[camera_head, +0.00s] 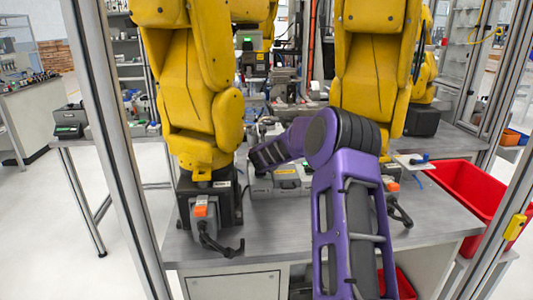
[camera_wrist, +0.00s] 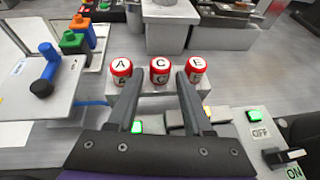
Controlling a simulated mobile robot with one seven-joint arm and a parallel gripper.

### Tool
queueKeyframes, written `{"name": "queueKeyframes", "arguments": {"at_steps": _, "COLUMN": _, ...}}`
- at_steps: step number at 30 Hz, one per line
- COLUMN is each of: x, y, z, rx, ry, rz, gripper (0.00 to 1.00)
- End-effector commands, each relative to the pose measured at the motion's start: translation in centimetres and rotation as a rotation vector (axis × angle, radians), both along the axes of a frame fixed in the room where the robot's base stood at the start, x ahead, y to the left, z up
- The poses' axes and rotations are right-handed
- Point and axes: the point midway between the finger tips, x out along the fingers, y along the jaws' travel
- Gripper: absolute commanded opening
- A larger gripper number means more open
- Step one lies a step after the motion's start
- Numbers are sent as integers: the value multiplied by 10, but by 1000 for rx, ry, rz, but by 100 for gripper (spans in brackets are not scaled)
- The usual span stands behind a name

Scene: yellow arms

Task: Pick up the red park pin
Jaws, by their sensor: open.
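In the head view my gripper (camera_head: 262,156) is over the bench, left of my purple arm, and the cylinders cannot be made out.
In the head view, two yellow arms (camera_head: 195,90) flank the grey bench (camera_head: 190,250); a red bin (camera_head: 472,190) is at right.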

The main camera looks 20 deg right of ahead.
Motion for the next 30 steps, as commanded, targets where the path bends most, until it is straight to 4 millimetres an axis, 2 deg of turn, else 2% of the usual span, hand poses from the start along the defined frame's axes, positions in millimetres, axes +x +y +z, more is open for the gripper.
{"name": "queueKeyframes", "arguments": {"at_steps": 4, "x": 11, "y": -4, "z": -4, "rx": 1, "ry": -2, "rz": 1, "gripper": 51}}
{"name": "queueKeyframes", "arguments": {"at_steps": 12, "x": 12, "y": -5, "z": -5, "rx": 0, "ry": -1, "rz": 1, "gripper": 51}}
{"name": "queueKeyframes", "arguments": {"at_steps": 18, "x": 12, "y": -5, "z": -5, "rx": 0, "ry": -1, "rz": 1, "gripper": 15}}
{"name": "queueKeyframes", "arguments": {"at_steps": 21, "x": 12, "y": -5, "z": -5, "rx": 0, "ry": -1, "rz": 1, "gripper": 0}}
{"name": "queueKeyframes", "arguments": {"at_steps": 30, "x": 12, "y": -5, "z": -5, "rx": 0, "ry": -1, "rz": 1, "gripper": 0}}
